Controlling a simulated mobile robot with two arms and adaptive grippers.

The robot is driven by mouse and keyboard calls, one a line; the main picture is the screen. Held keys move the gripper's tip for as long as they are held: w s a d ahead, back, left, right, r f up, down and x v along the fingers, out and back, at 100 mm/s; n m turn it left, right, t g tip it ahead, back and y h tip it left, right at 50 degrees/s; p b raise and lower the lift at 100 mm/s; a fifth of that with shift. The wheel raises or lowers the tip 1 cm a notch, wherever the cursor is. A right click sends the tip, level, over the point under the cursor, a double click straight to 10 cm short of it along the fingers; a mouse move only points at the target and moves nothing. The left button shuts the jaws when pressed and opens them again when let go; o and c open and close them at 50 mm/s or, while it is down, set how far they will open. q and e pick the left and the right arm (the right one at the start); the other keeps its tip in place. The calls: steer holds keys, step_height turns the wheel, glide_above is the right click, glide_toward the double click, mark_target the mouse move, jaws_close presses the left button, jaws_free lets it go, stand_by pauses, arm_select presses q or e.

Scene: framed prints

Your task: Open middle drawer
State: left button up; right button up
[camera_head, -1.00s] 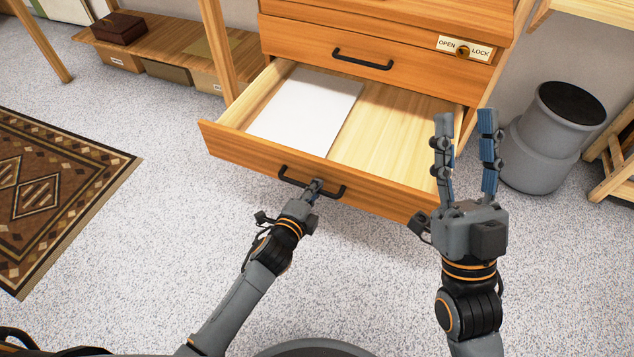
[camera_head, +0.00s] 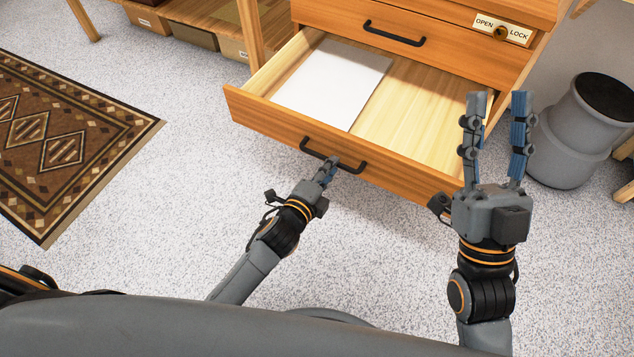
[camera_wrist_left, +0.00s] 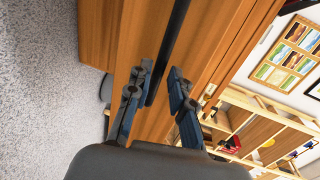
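An orange-brown wooden drawer (camera_head: 400,176) is pulled well out of its cabinet. It is the lowest drawer I can see in the head view; whether another lies below is hidden. A white sheet (camera_head: 335,82) lies inside it on the left. Its black bar handle (camera_head: 312,149) also shows in the left wrist view (camera_wrist_left: 177,30). My left gripper (camera_head: 331,163) is at the handle's middle, its fingers apart with the bar between the tips in the wrist view (camera_wrist_left: 160,72). Firm contact is not clear. My right gripper (camera_head: 498,98) is open and empty, pointing up in front of the drawer's right end.
A closed drawer with its own handle (camera_head: 394,34) and an OPEN/LOCK plate (camera_head: 502,29) is above. A grey bin (camera_head: 570,140) stands right of the cabinet. A patterned rug (camera_head: 60,135) lies at left. The speckled floor in front is clear.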

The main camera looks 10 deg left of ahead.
arm_select(q)
steer(key=v, duration=0.8)
steer(key=shift+s, duration=0.3)
steer(key=shift+a, duration=0.1)
